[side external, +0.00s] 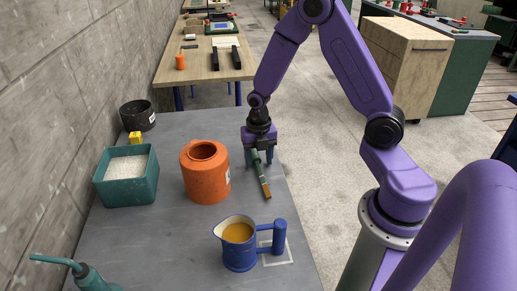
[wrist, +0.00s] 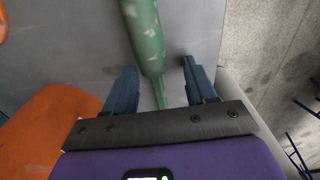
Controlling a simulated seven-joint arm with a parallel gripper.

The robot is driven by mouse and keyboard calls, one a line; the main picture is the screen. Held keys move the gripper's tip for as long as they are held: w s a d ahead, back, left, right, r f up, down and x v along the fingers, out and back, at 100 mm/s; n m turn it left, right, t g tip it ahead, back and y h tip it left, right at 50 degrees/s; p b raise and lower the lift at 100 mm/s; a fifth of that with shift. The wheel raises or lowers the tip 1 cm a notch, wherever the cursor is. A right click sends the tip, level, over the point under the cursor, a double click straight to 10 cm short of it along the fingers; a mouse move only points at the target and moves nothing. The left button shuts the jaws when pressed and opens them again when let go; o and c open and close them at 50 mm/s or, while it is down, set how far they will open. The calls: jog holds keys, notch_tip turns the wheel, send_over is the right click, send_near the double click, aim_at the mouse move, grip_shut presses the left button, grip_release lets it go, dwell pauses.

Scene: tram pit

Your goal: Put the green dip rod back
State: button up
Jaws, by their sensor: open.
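The green dip rod (side external: 257,166) appears to lie on the grey table, with a brownish end pointing toward the camera. In the wrist view its thick green, scuffed part (wrist: 146,35) narrows to a thin green part between my fingers. My gripper (side external: 260,158) points down over the rod. In the wrist view my gripper (wrist: 160,70) is open, with a blue finger on each side of the rod and gaps beside it. The far end of the rod's thin part is hidden by the gripper body.
An orange canister (side external: 196,181) with an open neck stands left of the rod. A blue jug (side external: 239,254) of amber liquid stands in front, by a white outline (side external: 288,258). A teal bin (side external: 106,190), yellow block (side external: 136,138), black pot (side external: 149,121) and green oil can (side external: 92,279) line the left.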

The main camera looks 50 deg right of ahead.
aim_at(257, 163)
notch_tip(257, 163, up, 16)
jog(key=s+a+m, duration=0.5)
jog(key=s+m, duration=0.2)
jog(key=s, duration=0.5)
jog(key=s+a+m, duration=0.5)
jog(key=s+m, duration=0.3)
jog(key=s, duration=0.3)
jog(key=shift+s+f, duration=0.15)
jog(key=shift+s, duration=0.2)
